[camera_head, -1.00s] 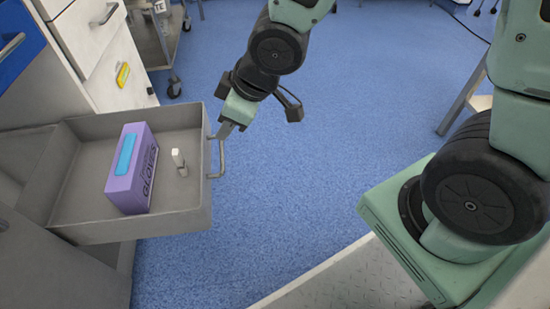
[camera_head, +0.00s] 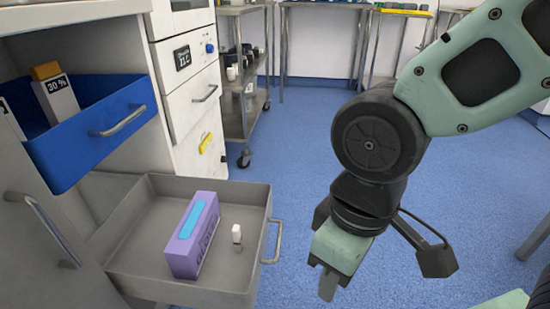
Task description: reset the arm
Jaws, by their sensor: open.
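My gripper (camera_head: 328,286) hangs pointing down over the blue floor, to the right of the open grey drawer. It is apart from the drawer handle (camera_head: 276,243) and holds nothing that I can see. Its fingers show edge-on, so the gap between them is hard to see. My arm bends at a dark round joint above it and runs off to the upper right.
The open grey drawer (camera_head: 130,235) holds a purple glove box (camera_head: 192,240) and a small white-topped item (camera_head: 237,236). An open blue drawer (camera_head: 95,140) with a bottle (camera_head: 58,98) is above it. A metal cart (camera_head: 240,75) stands behind. Blue floor is clear between.

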